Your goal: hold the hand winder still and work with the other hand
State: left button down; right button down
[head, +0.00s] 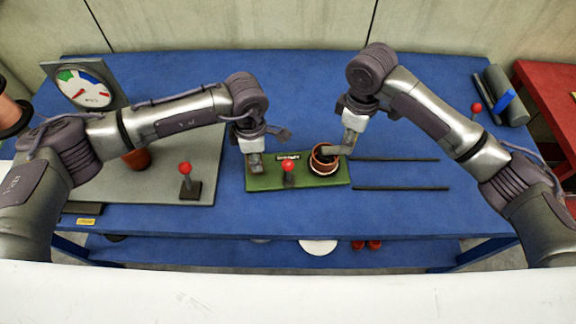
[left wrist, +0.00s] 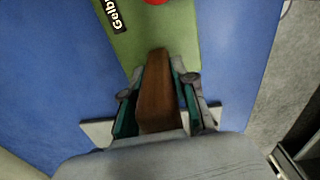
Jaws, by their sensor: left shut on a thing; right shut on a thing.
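The hand winder has a green base board (head: 265,181) on the blue bench, with a label, a red-knobbed lever (head: 289,168) and a round reddish-brown drum (head: 324,168) at its right end. My left gripper (head: 256,166) is at the board's left end. In the left wrist view its fingers are shut on a brown wooden grip (left wrist: 157,90) that stands on the green board (left wrist: 150,40). My right gripper (head: 340,150) is shut at the drum's upper right edge. I cannot tell whether it holds the rim or a crank, as the fingers hide it.
Two dark rods (head: 400,188) lie right of the winder.

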jog(key=shift+s+a, duration=0.2)
jog(key=shift+s, duration=0.95)
jog(key=c, duration=0.8)
grip_release()
jog(key=shift+w, duration=0.1)
notch_tip(320, 180, up, 12)
